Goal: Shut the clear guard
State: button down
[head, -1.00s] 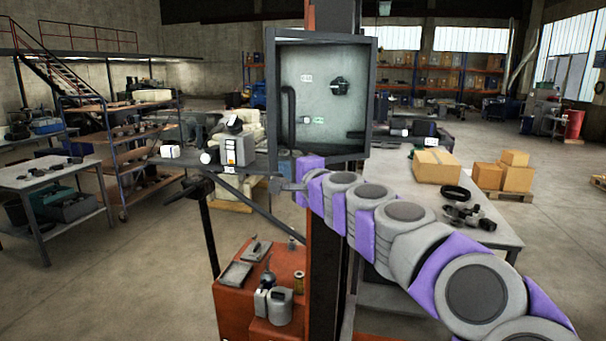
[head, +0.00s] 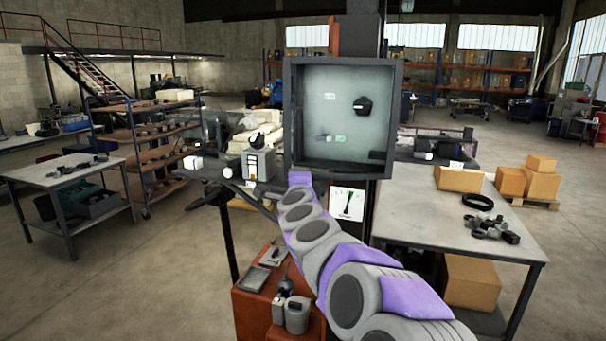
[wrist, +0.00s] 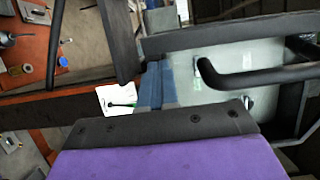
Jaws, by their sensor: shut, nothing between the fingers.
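A dark-framed box (head: 390,120) with a pale interior stands upright at centre in the head view. A clear pane cannot be told apart from the pale back, so I cannot tell how far the guard is open. In the wrist view a black bent handle bar (wrist: 255,77) crosses in front of the pale panel (wrist: 225,60). My gripper (wrist: 154,85) is shut and empty, left of the handle's bend and apart from it, by a dark frame edge (wrist: 195,40). In the head view my gripper is hidden behind my purple-and-grey arm, near the box's lower left.
A white sheet with a green mark (head: 346,204) hangs below the box. A grey workbench (head: 440,215) with cartons stands right. A red cabinet (head: 262,300) with cans is below. A narrow shelf with a grey device (head: 258,164) is left of the box.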

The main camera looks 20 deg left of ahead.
jog(key=w+a+m+h+p, duration=0.1)
jog(key=w+a+p, duration=0.1)
jog(key=w+p, duration=0.3)
jog(key=shift+w+t+h+p, duration=0.4)
jog(key=shift+p, duration=0.2)
jog(key=shift+d+r+m, duration=0.1)
jog(key=shift+d+m, duration=0.2)
jog(key=shift+a, duration=0.1)
